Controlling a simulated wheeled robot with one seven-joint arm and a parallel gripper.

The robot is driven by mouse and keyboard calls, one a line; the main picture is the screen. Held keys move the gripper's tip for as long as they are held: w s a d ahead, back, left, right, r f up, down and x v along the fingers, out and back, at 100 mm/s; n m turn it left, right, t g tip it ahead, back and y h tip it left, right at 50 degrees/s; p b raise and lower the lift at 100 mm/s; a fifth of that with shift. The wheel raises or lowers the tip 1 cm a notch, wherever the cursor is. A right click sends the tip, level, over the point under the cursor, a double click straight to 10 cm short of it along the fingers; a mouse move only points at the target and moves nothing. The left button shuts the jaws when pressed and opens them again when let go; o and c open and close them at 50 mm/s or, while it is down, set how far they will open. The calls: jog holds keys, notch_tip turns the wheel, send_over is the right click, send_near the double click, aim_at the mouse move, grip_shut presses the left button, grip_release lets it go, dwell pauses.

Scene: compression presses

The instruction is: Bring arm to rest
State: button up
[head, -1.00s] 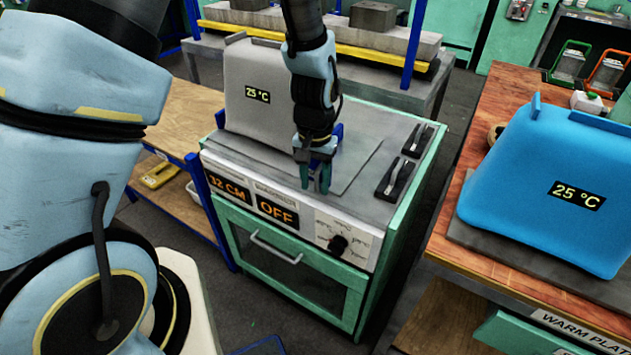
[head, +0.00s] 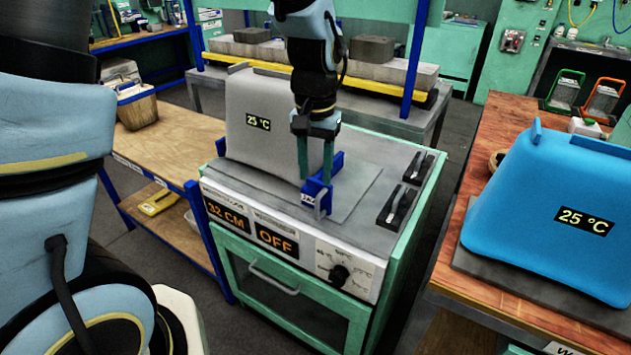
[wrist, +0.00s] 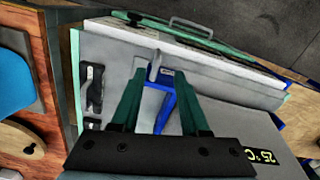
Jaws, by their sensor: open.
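My gripper (head: 316,178) is open above the grey top of the press (head: 372,160), pointing down. A small blue piece with a grey hooked handle (head: 318,193) stands on that top just below my fingertips. In the wrist view my gripper's green fingers (wrist: 158,80) are spread apart, and the blue piece (wrist: 158,97) shows between them. The fingers do not appear closed on it; whether they touch it I cannot tell. My arm comes down from above, beside a grey cover (head: 262,150) reading 25 °C.
A blue cover (head: 530,225) reading 25 °C stands on the wooden bench (head: 480,150) at the right. Black levers (head: 398,205) sit on the press top's right side. A wooden table (head: 165,150) stands at the left. A shelf with grey slabs (head: 385,65) is behind.

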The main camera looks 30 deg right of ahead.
dwell(0.4)
jog(key=w+a+r+n, duration=0.1)
jog(key=a+n, duration=0.3)
jog(key=a, duration=1.1)
jog(key=w+a+r+n+t, duration=0.1)
jog(key=w+a+n, duration=0.3)
jog(key=a, duration=1.1)
jog(key=shift+r+t, duration=0.3)
jog(key=shift+r, duration=0.1)
jog(key=shift+w, duration=0.1)
